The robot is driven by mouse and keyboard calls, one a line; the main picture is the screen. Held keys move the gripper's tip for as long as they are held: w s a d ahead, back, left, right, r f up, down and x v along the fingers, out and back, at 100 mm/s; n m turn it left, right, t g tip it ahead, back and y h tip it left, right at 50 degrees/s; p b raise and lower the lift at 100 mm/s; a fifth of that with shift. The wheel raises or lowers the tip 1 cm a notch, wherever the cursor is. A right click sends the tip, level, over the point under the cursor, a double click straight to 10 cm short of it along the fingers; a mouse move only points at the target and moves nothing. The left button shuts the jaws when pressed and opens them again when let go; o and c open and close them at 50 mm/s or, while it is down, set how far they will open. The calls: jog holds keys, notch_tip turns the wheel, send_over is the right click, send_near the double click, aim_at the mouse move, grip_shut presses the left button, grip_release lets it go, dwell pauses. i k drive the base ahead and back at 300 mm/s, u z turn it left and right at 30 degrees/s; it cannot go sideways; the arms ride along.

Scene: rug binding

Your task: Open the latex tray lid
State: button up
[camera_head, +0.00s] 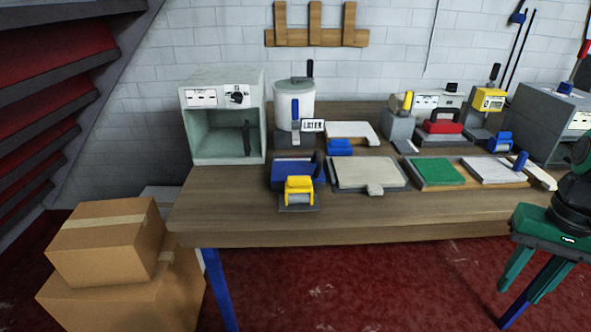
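A flat grey tray (333,186) lies near the table's front edge, a little right of centre. A pale beige lid (366,171) lies flat over it, with a small grey tab (375,189) at its front edge. I take this for the latex tray, but no readable label on it confirms that. The lid looks closed. My gripper (532,274) is at the right edge, in front of the table, well apart from the tray. Its two green fingers point down and stand apart, with nothing seen between them.
A yellow-handled device (299,186) stands just left of the tray. A labelled white pot (294,104) and an open-fronted cabinet (222,117) stand behind left. Cardboard boxes (105,240) fill the floor at left.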

aim_at(281, 171)
jog(key=k, duration=1.3)
jog(key=u, duration=0.5)
jog(key=i, duration=1.8)
jog(key=z, duration=0.5)
